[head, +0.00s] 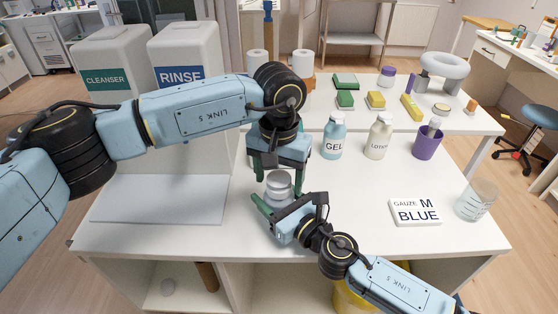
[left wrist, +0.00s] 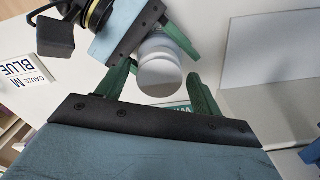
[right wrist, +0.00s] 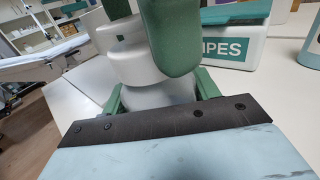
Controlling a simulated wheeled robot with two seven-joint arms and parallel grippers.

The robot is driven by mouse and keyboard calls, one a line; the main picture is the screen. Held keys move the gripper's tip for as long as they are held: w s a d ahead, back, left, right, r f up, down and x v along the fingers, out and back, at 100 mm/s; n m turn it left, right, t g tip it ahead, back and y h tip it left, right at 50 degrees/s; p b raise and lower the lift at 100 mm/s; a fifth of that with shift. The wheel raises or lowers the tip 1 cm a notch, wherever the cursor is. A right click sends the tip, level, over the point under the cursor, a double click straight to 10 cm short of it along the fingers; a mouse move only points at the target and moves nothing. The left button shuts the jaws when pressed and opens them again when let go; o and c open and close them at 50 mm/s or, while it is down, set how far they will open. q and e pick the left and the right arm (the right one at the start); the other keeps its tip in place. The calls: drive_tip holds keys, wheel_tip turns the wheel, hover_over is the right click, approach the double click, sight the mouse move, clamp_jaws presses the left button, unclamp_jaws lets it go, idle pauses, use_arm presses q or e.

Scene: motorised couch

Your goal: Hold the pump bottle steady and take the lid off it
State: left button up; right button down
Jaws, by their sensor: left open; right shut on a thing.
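The white pump bottle (head: 278,196) stands near the front of the white table, and no spout shows on it. Its rounded white lid (head: 278,179) is on top; it also shows in the left wrist view (left wrist: 158,74) and the right wrist view (right wrist: 136,64). My right gripper (head: 287,206) is shut on the bottle's lower body, low over the tabletop. My left gripper (head: 279,176) points down from above, open, with its green fingers on either side of the lid. In the right wrist view a left finger hides part of the lid.
The gel bottle (head: 333,138), lotion bottle (head: 378,138) and purple cup (head: 427,143) stand behind to the right. A gauze box (head: 415,212) and a clear beaker (head: 477,199) are at the right. A wipes box (right wrist: 238,45) is behind the bottle. A white panel (head: 160,199) lies at the left.

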use_arm(q)
drive_tip(key=shift+f, duration=0.5)
drive_tip(key=c, duration=1.1)
